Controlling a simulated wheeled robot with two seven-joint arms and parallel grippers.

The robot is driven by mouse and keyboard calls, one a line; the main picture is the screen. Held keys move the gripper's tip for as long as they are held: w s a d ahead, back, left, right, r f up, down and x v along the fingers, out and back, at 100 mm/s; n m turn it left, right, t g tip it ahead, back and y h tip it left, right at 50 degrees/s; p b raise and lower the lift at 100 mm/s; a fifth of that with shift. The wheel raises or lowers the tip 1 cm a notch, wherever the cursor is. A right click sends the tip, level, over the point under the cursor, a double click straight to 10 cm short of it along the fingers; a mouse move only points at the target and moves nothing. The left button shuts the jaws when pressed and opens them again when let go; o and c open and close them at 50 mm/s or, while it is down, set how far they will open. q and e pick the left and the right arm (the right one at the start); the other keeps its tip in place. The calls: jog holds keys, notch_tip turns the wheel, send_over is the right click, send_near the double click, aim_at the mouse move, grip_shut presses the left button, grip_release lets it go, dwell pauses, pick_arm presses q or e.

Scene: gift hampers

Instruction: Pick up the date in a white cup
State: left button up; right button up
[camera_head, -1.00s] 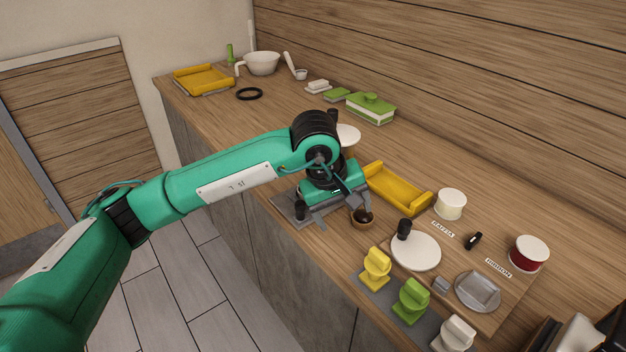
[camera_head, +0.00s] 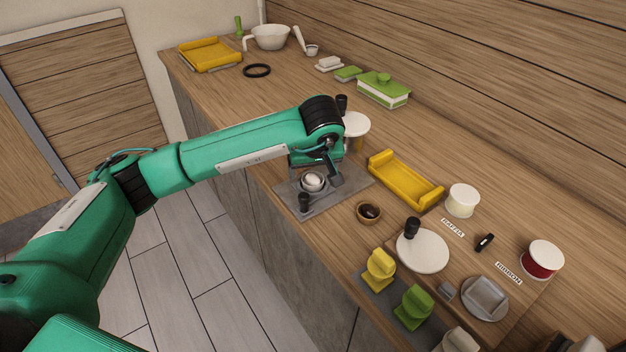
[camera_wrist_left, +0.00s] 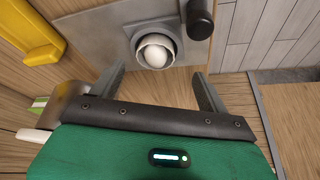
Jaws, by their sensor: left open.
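A small white cup (camera_head: 313,187) stands on the grey plate (camera_head: 345,188) and holds a pale, round, egg-like thing (camera_head: 313,178). In the left wrist view the cup (camera_wrist_left: 141,61) and its pale content (camera_wrist_left: 156,55) lie just beyond my fingertips. A small brown wooden bowl (camera_head: 369,220) with dark, date-like pieces (camera_head: 369,211) stands to the right of the plate. My left gripper (camera_head: 320,172) is open and empty, close behind the cup; one finger is partly hidden in the head view. Its two fingers (camera_wrist_left: 160,74) are spread in the left wrist view. My right gripper is not in view.
A yellow tray (camera_head: 405,182) lies behind the bowl. A white disc stand (camera_head: 355,124) is behind my wrist. Yellow (camera_head: 380,268) and green (camera_head: 413,305) holders line the front edge.

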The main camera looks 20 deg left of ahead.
aim_at(313, 177)
pick_arm(q)
jog(key=p+x, duration=0.1)
jog(key=x, duration=0.3)
jog(key=shift+w+d+f+p, duration=0.1)
jog(key=shift+w+d+p, duration=0.05)
jog(key=shift+w+p, duration=0.25)
jog(key=shift+f, duration=0.2)
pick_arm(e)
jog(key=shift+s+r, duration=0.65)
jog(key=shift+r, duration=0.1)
pick_arm(q)
jog(key=c, duration=1.1)
